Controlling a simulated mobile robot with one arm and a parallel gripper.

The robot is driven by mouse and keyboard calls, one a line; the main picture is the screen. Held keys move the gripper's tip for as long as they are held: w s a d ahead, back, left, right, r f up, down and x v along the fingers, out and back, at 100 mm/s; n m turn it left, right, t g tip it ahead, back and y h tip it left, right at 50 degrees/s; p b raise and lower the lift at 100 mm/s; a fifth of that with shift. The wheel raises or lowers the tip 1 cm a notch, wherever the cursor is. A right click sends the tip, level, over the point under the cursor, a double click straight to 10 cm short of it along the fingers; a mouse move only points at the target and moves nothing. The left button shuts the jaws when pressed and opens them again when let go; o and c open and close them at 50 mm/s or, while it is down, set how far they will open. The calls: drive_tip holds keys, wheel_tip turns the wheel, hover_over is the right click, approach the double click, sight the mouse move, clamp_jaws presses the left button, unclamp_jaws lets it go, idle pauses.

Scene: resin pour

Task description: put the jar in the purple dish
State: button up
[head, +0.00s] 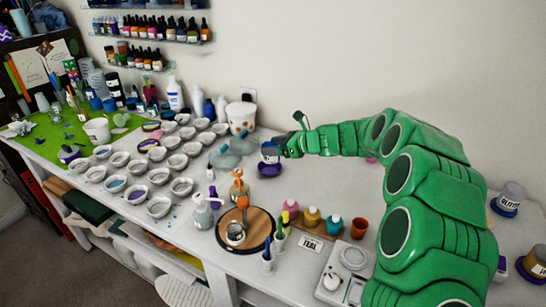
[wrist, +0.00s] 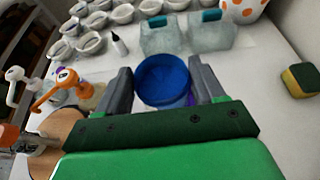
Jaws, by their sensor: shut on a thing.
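The jar (head: 269,151) is pale with a dark label and a blue top. It is upright at the end of my gripper (head: 282,148), directly over the purple dish (head: 270,170). I cannot tell whether its base touches the dish or is just above it. In the wrist view the jar's round blue lid (wrist: 163,80) sits between the two grey fingers of my gripper (wrist: 160,72), which are shut on it. A little purple of the dish (wrist: 190,101) shows below the jar; most of the dish is hidden there.
A spotted tub (head: 241,116) and several white cups stand to the left. A round wooden board (head: 246,238) with an orange-handled tool is in front. A sponge (wrist: 299,80) lies to the right.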

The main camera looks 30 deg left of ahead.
sight(273, 158)
drive_tip(key=shift+w+a+f, duration=0.4)
drive_tip(key=shift+w+f, duration=0.15)
drive_tip(key=shift+f, duration=0.25)
drive_tip(key=shift+w+a+f, duration=0.4)
drive_tip(key=shift+w+f, duration=0.1)
drive_tip(key=shift+f, duration=1.75)
drive_tip(key=shift+f, duration=0.35)
drive_tip(key=o, duration=1)
drive_tip(key=shift+o, duration=0.2)
drive_tip(key=shift+r, duration=0.45)
drive_tip(key=v, duration=1.2)
drive_tip(key=shift+f, duration=0.15)
